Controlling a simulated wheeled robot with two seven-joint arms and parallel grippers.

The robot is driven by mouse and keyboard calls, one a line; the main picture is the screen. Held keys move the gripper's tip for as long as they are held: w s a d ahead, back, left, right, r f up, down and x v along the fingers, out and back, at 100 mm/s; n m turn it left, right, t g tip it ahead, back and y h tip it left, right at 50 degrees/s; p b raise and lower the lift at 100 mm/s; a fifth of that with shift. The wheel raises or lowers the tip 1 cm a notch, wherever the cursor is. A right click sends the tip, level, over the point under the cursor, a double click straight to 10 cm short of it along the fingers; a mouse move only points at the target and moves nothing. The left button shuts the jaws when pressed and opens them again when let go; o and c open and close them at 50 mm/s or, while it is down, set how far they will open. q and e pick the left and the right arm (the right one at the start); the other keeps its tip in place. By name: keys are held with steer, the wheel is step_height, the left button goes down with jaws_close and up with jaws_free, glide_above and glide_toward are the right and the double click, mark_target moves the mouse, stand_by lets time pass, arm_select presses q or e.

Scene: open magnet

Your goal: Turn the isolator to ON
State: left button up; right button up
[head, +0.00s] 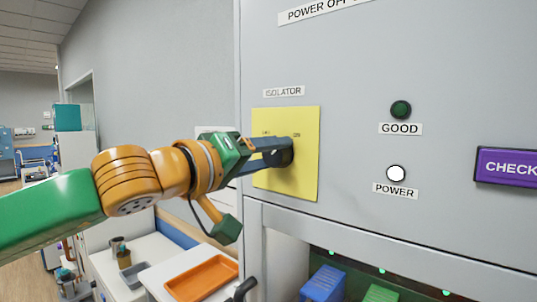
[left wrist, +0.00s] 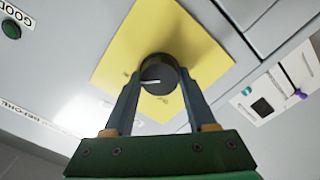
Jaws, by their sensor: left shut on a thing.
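The isolator knob (head: 285,153) is a dark round knob on a square yellow plate (head: 305,180) under the ISOLATOR label (head: 284,92). My left gripper (head: 277,153) reaches in from the left and is shut on the knob. In the left wrist view its two fingers lie on either side of the knob (left wrist: 160,73), which has a white pointer line on its face. The small position markings on the plate are too small to read surely, and the fingers partly cover the knob in the head view. My right gripper is not in view.
The grey panel carries a dark green GOOD lamp (head: 401,109), a white POWER lamp (head: 396,173) and a purple CHECK sign (head: 508,167). Below left, an orange tray (head: 201,279) sits on a white surface. Blue and green blocks stand in the recess under the panel.

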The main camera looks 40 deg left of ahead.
arm_select(q)
steer(key=o, duration=1.4)
steer(key=s, duration=0.2)
steer(key=s+b, duration=0.1)
steer(key=s, duration=0.1)
steer(key=s+b, duration=0.1)
steer(key=s, duration=0.2)
steer(key=shift+a, duration=0.35)
